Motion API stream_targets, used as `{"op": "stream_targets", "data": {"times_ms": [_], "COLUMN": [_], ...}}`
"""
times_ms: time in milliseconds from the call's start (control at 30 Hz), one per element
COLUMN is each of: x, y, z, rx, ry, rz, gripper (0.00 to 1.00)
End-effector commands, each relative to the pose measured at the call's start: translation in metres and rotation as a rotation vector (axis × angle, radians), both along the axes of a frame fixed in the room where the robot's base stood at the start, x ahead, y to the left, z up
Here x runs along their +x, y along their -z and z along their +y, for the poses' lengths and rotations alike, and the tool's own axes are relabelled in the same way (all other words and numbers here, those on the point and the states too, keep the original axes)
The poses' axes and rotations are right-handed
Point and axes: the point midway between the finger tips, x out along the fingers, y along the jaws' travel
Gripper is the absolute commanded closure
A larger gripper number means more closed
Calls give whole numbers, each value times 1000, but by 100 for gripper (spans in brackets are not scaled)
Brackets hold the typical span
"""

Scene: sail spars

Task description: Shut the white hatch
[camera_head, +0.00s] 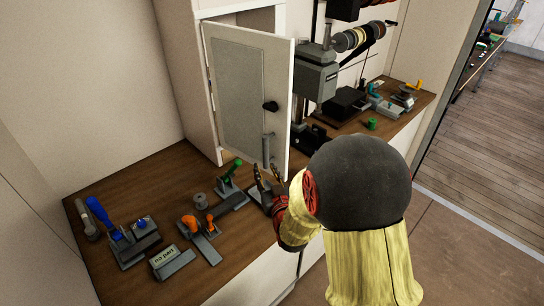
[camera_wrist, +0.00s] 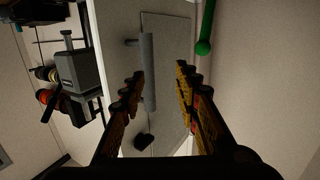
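The white hatch (camera_head: 236,100) is a pale panelled door that stands open on the cabinet, hinged at its left edge. It carries a dark knob (camera_head: 270,106) and a grey bar handle (camera_head: 268,148) low near its free edge. My gripper (camera_head: 267,174) is just below the handle, in front of the hatch's lower edge. In the wrist view my gripper (camera_wrist: 156,78) has its fingers spread, with the bar handle (camera_wrist: 149,72) between them, nearer the left finger. I see a gap on both sides of the handle, and contact is not clear. The hatch face (camera_wrist: 168,50) lies beyond.
The wooden worktop (camera_head: 150,182) holds several toggle clamps, including a blue-handled one (camera_head: 105,220) and an orange one (camera_head: 200,238). A green-handled clamp (camera_head: 232,180) stands close under the hatch. A grey machine (camera_head: 316,75) stands right of the hatch.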

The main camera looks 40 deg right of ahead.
Motion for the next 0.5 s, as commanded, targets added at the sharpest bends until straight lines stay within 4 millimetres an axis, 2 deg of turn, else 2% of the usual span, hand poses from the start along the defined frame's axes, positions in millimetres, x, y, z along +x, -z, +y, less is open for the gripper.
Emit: {"op": "stream_targets", "data": {"times_ms": [100, 233, 367, 500], "x": [-11, -15, -9, 5], "y": [-8, -10, -10, -10], "z": [-10, -14, -17, -23], "rx": [-17, -29, -32, -31], "ry": [21, 29, 30, 30], "rz": [-52, -85, -91, -90], "gripper": [68, 68, 68, 68]}}
